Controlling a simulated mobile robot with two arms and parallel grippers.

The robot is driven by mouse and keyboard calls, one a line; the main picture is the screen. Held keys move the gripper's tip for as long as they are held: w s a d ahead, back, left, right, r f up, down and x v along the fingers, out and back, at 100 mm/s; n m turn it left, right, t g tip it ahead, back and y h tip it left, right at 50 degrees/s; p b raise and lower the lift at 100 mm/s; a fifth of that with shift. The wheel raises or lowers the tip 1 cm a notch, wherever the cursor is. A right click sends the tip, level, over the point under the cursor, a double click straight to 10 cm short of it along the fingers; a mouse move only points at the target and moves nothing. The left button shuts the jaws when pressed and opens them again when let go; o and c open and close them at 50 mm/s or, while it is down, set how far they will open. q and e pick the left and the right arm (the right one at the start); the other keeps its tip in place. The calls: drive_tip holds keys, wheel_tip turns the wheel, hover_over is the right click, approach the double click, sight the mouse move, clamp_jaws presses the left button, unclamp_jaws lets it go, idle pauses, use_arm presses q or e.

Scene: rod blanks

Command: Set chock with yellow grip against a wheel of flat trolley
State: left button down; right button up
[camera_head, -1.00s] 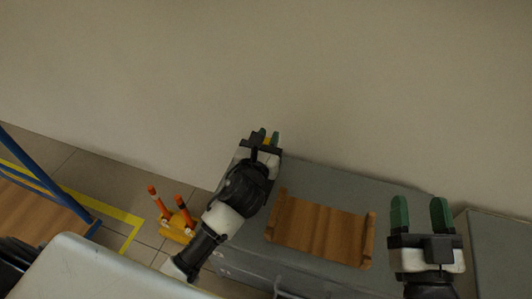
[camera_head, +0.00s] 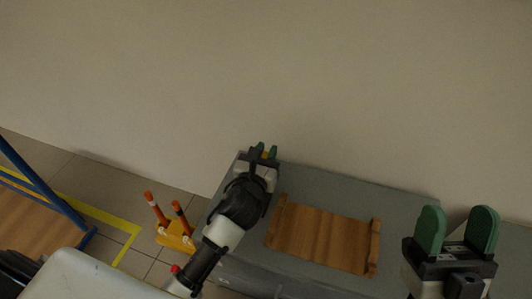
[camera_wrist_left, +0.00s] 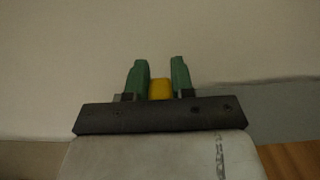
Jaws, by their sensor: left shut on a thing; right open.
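My left gripper (camera_head: 265,151) is over the far left end of a grey cabinet top, near the wall. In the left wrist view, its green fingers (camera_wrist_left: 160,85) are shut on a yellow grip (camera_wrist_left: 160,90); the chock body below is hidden. My right gripper (camera_head: 458,230) is open and empty at the lower right, its green fingers apart. Part of the flat trolley (camera_head: 40,218) shows at the left edge, with a wooden deck and blue frame. I cannot make out its wheels.
A wooden tray (camera_head: 322,236) lies on the grey cabinet (camera_head: 365,187). A yellow stand with orange posts (camera_head: 175,238) is on the tiled floor between trolley and cabinet. Yellow tape (camera_head: 105,215) marks the floor by the trolley. The wall (camera_head: 300,80) runs behind everything.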

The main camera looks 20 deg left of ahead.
use_arm(q)
drive_tip(key=c, duration=1)
unclamp_jaws()
drive_tip(key=shift+f, duration=0.1)
drive_tip(key=shift+o, duration=0.2)
